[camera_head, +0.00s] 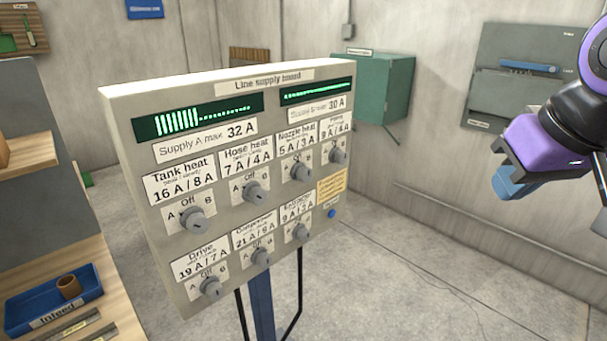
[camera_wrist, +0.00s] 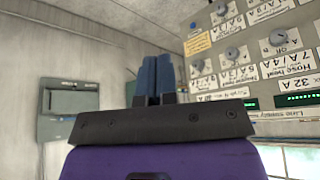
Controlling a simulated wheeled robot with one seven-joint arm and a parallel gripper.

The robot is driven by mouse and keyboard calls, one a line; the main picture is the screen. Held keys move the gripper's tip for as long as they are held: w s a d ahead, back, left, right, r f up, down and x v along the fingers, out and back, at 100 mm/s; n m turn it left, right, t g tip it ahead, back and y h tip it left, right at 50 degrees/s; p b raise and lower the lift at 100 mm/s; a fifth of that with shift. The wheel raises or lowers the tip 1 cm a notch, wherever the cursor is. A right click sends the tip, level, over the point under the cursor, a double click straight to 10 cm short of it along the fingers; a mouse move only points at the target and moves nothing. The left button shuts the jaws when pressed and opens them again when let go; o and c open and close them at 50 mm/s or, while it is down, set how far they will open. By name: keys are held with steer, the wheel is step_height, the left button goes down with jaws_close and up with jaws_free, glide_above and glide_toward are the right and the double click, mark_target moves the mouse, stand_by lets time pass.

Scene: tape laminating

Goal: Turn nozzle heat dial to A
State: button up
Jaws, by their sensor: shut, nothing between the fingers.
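The nozzle heat dial (camera_head: 300,172) is a round grey knob in the upper row of the line supply board (camera_head: 125,120), third from the left, below the label "Nozzle heat 5 A / 3 A". Its scale has Off at the top and A at the left; its pointer is too small to read. The dial also shows upside down in the wrist view (camera_wrist: 232,53). My gripper (camera_head: 512,188) is well to the right of the board, clear of it and touching nothing. Its blue fingers (camera_wrist: 152,78) are together and empty.
Other dials, such as tank heat (camera_head: 193,220) and hose heat (camera_head: 256,193), surround it. A green display (camera_head: 198,115) has several lit bars. A green wall box (camera_head: 372,88) and grey panel (camera_head: 490,105) are behind. A shelf with a blue tray (camera_head: 30,308) stands left. Floor between board and gripper is clear.

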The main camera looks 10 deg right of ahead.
steer(key=o, duration=0.3)
steer(key=shift+w, duration=0.1)
steer(key=o, duration=0.8)
steer(key=shift+t+h, duration=0.6)
steer(key=shift+h, duration=0.2)
steer(key=w, duration=0.4)
steer(key=w+d, duration=0.1)
steer(key=w, duration=0.1)
steer(key=shift+f, duration=0.35)
steer(key=n+t+y, duration=0.3)
steer(key=n+y, duration=0.1)
steer(key=y, duration=0.8)
glide_toward(309, 175)
steer(key=x, duration=1)
steer(key=shift+w+a+f, duration=0.1)
steer(key=shift+w+a, duration=0.05)
steer(key=shift+w, duration=0.15)
steer(key=c, duration=0.8)
